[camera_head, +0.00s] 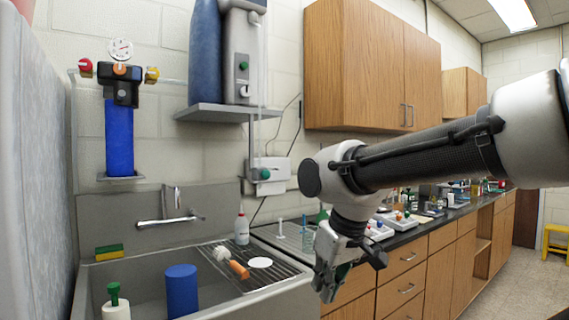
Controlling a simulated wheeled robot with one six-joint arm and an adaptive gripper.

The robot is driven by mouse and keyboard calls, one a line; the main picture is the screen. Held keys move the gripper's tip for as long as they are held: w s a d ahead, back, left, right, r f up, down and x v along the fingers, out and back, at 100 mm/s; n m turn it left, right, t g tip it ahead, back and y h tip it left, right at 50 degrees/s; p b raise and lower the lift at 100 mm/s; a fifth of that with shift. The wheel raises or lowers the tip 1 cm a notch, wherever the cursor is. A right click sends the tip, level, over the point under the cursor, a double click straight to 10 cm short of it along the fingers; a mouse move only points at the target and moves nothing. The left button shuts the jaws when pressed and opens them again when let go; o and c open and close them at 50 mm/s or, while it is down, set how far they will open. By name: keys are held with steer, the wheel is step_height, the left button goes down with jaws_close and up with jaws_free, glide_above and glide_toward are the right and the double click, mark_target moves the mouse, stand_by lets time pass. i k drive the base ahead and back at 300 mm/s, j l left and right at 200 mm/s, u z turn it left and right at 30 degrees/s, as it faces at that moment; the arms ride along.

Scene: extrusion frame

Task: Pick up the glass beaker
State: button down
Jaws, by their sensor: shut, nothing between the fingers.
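My gripper (326,292) hangs pointing down in front of the counter's near end, to the right of the sink. It is shut and holds nothing. I cannot make out a glass beaker for certain. Small clear items (305,232) stand on the counter just behind my gripper, too small to identify. My arm hides part of the counter behind it.
A steel sink (140,268) at left holds a blue cylinder (181,290) and a green-topped white bottle (115,305). Its drainboard (268,281) carries a white bottle (242,228), an orange-handled brush (238,269) and a white disc (260,262).

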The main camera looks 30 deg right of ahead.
mark_target(308, 232)
steer(key=z, duration=0.9)
